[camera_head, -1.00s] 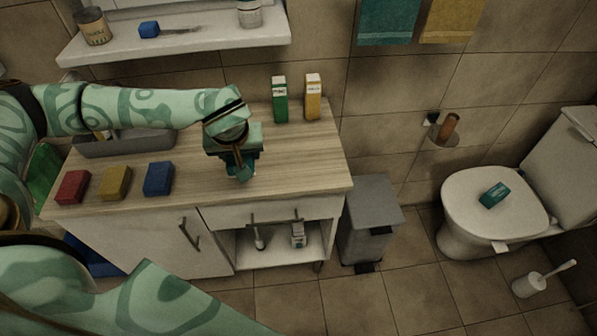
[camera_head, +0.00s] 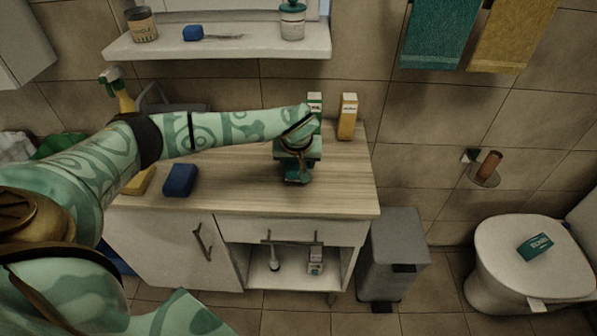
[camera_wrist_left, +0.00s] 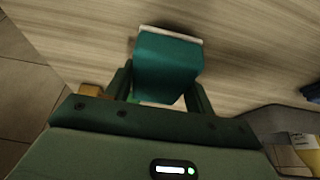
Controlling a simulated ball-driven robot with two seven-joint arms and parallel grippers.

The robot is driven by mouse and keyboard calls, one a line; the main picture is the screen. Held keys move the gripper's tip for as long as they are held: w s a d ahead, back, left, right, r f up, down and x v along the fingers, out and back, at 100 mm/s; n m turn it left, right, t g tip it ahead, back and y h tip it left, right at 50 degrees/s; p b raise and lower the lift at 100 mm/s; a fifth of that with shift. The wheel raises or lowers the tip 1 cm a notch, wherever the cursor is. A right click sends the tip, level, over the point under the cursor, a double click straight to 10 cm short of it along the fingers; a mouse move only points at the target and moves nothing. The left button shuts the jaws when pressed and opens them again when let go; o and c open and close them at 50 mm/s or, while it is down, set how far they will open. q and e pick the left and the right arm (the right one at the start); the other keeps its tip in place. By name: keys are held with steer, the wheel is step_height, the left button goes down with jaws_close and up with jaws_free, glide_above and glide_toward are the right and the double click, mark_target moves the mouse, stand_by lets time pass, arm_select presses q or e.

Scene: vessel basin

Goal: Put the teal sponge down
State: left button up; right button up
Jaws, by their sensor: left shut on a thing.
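My left gripper (camera_head: 297,177) is over the right part of the wooden countertop (camera_head: 340,190), pointing down. In the left wrist view the gripper (camera_wrist_left: 160,92) is shut on the teal sponge (camera_wrist_left: 168,62), with a finger on each side of it. The sponge has a pale edge at its far end. In the head view the hand mostly hides the sponge. I cannot tell whether the sponge touches the countertop. My right gripper is not in view.
A blue block (camera_head: 180,180) and a yellow block (camera_head: 141,180) lie on the counter's left. A green box (camera_head: 314,103) and an orange box (camera_head: 348,117) stand behind the gripper. A grey bin (camera_head: 394,250) stands right of the cabinet. A teal packet (camera_head: 535,246) lies on the toilet lid.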

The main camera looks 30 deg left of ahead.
arm_select(q)
step_height(320, 180, down, 3)
steer(key=shift+f+b, duration=0.1)
steer(key=shift+b, duration=0.3)
steer(key=shift+s+f, duration=0.2)
